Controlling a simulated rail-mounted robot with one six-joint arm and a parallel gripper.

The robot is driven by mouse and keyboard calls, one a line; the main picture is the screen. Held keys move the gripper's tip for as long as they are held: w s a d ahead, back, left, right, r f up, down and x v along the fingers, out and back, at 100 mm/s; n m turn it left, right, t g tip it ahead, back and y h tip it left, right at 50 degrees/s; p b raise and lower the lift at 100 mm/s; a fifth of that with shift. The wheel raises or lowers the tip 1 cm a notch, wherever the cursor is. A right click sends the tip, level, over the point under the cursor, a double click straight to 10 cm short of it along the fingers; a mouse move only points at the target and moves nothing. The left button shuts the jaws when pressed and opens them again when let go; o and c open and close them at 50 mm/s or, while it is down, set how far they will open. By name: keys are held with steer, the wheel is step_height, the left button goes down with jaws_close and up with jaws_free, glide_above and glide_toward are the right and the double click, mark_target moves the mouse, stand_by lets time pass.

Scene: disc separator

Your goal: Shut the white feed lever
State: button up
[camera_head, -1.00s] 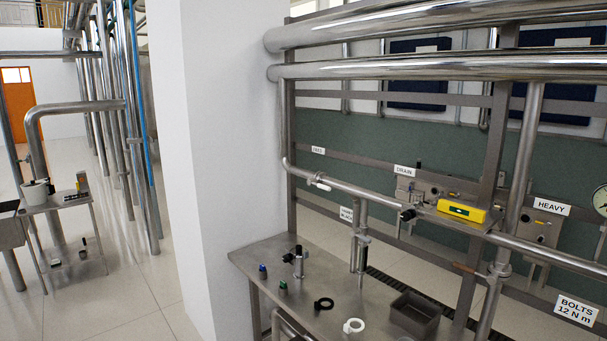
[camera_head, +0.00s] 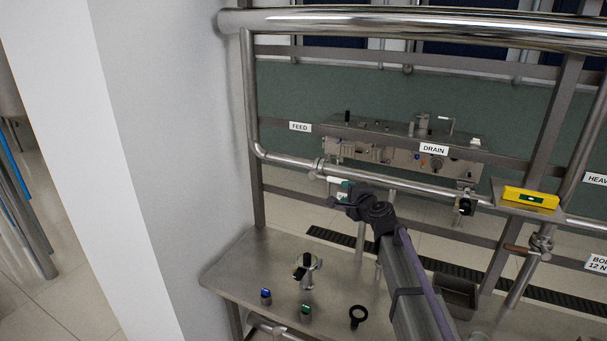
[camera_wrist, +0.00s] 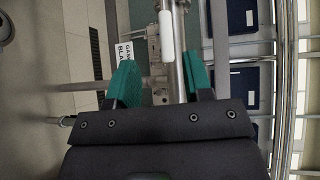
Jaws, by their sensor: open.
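The white feed lever (camera_head: 334,180) sits on the horizontal steel pipe below the FEED label (camera_head: 300,127). In the wrist view the lever (camera_wrist: 166,31) is a white bar along the pipe, ahead of my gripper and roughly in line with the gap between the fingers. My gripper (camera_head: 344,187) is right beside the lever in the head view and partly covers its right end. In the wrist view my gripper (camera_wrist: 160,72) has its green fingers spread apart, with nothing held between them. I cannot tell whether a finger touches the lever.
A DRAIN label (camera_head: 433,149) and a black-handled valve (camera_head: 465,205) are farther right on the pipe. A yellow level (camera_head: 530,197) rests on a bracket. The steel bench (camera_head: 250,270) below holds small parts, a black ring (camera_head: 358,317) and a grey bin (camera_head: 456,293). A white pillar (camera_head: 165,150) stands at left.

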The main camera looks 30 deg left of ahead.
mark_target(337, 181)
steer(key=shift+m+t, duration=0.3)
steer(key=shift+m, duration=0.2)
steer(key=x, duration=0.3)
steer(key=b+x, duration=0.1)
steer(key=x, duration=0.2)
steer(key=w+d+x, duration=0.1)
steer(key=x, duration=0.3)
steer(key=shift+r, duration=0.1)
steer(key=shift+c, duration=0.2)
jaws_close()
